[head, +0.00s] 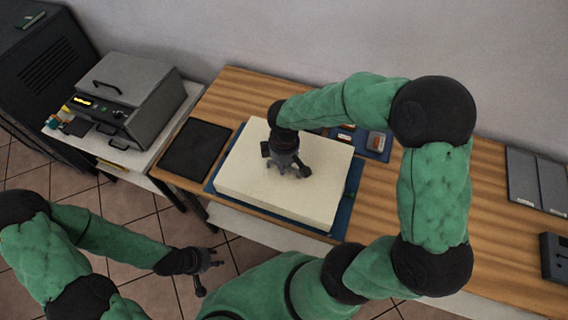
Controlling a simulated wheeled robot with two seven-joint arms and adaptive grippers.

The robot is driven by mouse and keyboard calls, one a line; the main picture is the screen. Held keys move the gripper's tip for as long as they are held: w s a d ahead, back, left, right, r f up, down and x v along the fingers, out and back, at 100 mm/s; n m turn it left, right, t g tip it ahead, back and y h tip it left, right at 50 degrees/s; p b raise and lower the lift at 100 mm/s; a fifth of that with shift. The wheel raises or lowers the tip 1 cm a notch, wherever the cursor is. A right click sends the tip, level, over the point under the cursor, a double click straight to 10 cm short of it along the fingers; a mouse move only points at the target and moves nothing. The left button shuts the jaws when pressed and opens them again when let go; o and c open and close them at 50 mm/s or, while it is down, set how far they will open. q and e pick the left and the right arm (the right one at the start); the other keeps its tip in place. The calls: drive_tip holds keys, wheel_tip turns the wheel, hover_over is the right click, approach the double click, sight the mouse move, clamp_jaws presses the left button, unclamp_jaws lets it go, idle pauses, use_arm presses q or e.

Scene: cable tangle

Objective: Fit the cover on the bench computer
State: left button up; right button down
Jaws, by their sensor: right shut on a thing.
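The cover (240,185) is a large cream box-like shell. It sits over the blue mat (338,222) on the wooden bench, with mat showing along its front and right edges. The bench computer is not visible; whether it is under the cover I cannot tell. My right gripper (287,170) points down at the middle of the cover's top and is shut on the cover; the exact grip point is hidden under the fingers. My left gripper (207,274) is empty, with its fingers apart, over the floor in front of the bench.
A dark flat tray (195,150) lies left of the cover. A blue tray with small parts (376,142) is behind it, partly hidden by my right arm. A grey machine (125,97) stands on a white side table. Grey panels (538,180) and a dark box (555,257) are at right.

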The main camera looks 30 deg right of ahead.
drive_tip(key=shift+f+b, duration=0.4)
drive_tip(key=shift+f, duration=0.2)
idle(0.6)
drive_tip(key=c, duration=1.1)
unclamp_jaws()
wheel_tip(320, 180, up, 12)
drive_tip(key=shift+r, duration=0.1)
wheel_tip(320, 180, up, 6)
drive_tip(key=p, duration=0.5)
